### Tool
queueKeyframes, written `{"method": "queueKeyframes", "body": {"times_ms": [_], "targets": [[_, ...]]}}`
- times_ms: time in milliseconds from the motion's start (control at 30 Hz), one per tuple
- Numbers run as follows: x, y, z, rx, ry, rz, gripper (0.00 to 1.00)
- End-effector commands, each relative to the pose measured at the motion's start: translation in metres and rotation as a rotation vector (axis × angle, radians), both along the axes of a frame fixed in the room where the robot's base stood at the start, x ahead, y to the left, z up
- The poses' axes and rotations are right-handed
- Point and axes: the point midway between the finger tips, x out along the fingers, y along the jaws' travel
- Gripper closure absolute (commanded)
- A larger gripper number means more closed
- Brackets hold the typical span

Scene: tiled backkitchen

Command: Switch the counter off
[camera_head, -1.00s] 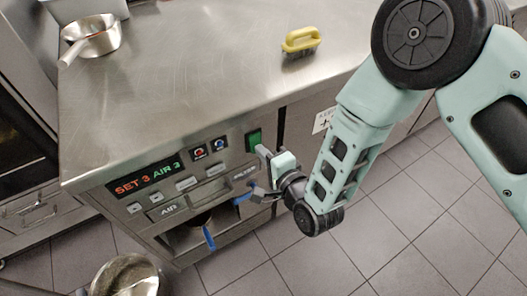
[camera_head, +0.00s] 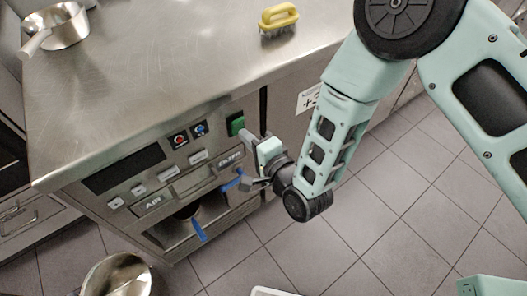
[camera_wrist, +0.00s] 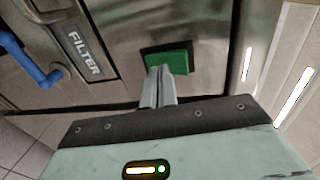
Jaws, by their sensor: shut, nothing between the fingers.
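The counter (camera_head: 150,85) is a steel worktop with a front panel of controls. Its display (camera_head: 124,170) is dark, with no text lit. A green switch (camera_head: 236,124) sits at the panel's right end; it also shows in the wrist view (camera_wrist: 170,60). My gripper (camera_head: 246,138) is shut and empty, its fingertips at the lower edge of the green switch. In the wrist view the fingertips (camera_wrist: 158,72) overlap the switch's lower left part. I cannot tell for sure whether they still touch it.
A red and a blue button (camera_head: 180,139) sit left of the switch. Blue handles (camera_head: 198,229) stick out below the panel. A pan (camera_head: 56,27) and a yellow brush (camera_head: 278,17) are on the worktop. A metal pot (camera_head: 118,275) stands at lower left.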

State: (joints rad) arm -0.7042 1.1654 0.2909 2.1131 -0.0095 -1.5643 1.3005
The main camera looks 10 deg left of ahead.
Motion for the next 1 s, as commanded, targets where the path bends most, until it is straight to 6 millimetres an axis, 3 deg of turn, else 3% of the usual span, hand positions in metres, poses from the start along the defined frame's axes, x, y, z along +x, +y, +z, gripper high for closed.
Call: {"method": "queueKeyframes", "body": {"times_ms": [300, 500, 1000], "targets": [[-0.043, -0.051, 0.005, -0.005, 0.007, 0.001, 1.00], [-0.063, -0.074, 0.008, -0.007, 0.007, 0.000, 1.00], [-0.072, -0.084, 0.011, -0.006, 0.005, 0.001, 1.00]]}}
